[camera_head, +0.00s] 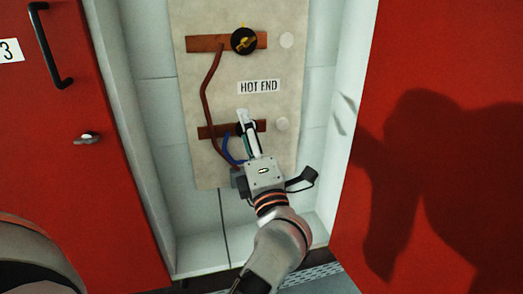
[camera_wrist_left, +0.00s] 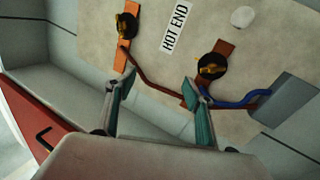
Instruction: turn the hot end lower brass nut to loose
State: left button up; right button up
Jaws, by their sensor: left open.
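The lower brass nut (camera_wrist_left: 211,70) sits on a black round base on the lower copper bar (camera_wrist_left: 226,47) of the hot end panel. In the head view my left gripper (camera_head: 246,125) covers most of this nut. In the left wrist view the gripper (camera_wrist_left: 160,84) is open and empty, with two teal-padded fingers. The nut lies just beyond the tip of the right-hand finger, not between the fingers. I cannot tell whether they touch. My right gripper is not in view.
The upper brass nut (camera_head: 246,41) sits on the upper copper bar (camera_head: 205,43). A brown cable (camera_head: 206,95) hangs from that bar and a blue cable (camera_head: 228,148) runs by the lower one. A red door (camera_head: 440,60) stands right; a red panel with handle (camera_head: 45,45) stands left.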

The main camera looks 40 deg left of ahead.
pick_arm(q)
jog(key=w+f+n+g+h+b, duration=0.2)
jog(key=w+f+n+h+b, duration=0.15)
jog(key=f, duration=0.35)
jog(key=b+x, duration=0.1)
jog(key=x, duration=0.6)
jog(key=shift+w+a+n, duration=0.2)
jog(key=shift+w+n, duration=0.15)
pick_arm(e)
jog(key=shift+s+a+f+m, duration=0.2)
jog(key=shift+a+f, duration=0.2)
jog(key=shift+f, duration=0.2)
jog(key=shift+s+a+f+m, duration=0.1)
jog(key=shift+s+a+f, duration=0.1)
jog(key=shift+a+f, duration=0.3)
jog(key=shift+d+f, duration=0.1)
pick_arm(q)
jog(key=c, duration=1.1)
